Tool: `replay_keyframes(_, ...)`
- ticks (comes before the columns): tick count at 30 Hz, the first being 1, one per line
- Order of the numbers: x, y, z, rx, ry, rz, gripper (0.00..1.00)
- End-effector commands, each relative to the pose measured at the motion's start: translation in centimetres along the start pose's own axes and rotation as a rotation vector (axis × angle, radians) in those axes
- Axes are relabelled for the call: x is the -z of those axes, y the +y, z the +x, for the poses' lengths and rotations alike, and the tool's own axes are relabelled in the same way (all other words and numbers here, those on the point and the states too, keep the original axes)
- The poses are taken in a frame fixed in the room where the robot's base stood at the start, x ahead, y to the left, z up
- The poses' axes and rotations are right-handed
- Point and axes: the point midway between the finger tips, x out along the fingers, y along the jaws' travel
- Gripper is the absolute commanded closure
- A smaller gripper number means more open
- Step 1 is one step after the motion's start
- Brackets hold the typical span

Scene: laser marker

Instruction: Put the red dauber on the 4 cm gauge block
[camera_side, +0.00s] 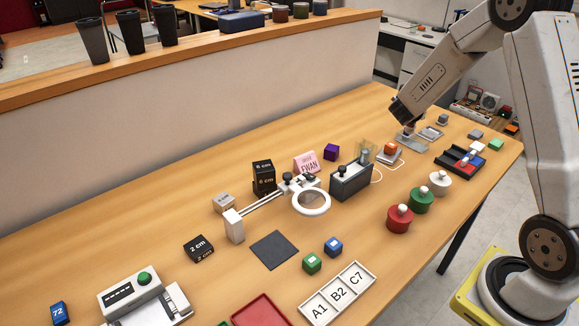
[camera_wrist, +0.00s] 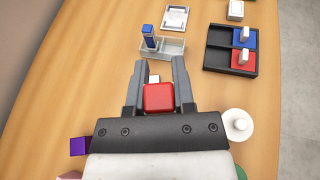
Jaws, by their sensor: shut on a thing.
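My gripper (camera_wrist: 158,85) is shut on the red dauber (camera_wrist: 158,97), whose red face fills the space between the fingers. A small white patch shows just past it. In the side view my gripper (camera_side: 406,128) is at the far right of the table, and the held piece is hard to make out. A pale block (camera_side: 224,202), which looks like the 4 cm gauge block, lies left of centre, well away from my gripper. Its label is small. A black 2 cm block (camera_side: 199,249) and a taller black block (camera_side: 264,177) stand near it.
A clear holder (camera_wrist: 172,48) with a blue dauber (camera_wrist: 148,36) lies beyond my fingers. The black pad tray (camera_wrist: 208,60) is at right.

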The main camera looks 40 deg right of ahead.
Motion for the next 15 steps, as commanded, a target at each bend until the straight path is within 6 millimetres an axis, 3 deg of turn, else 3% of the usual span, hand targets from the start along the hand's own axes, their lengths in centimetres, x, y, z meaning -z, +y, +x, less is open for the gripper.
replay_keyframes(1,0.3,1.8,-1.3,-0.050,-0.001,-0.019,1.00)
replay_keyframes(6,1.5,6.7,-5.3,-0.205,-0.002,-0.076,1.00)
replay_keyframes(15,4.0,13.6,-13.5,-0.468,-0.002,-0.178,1.00)
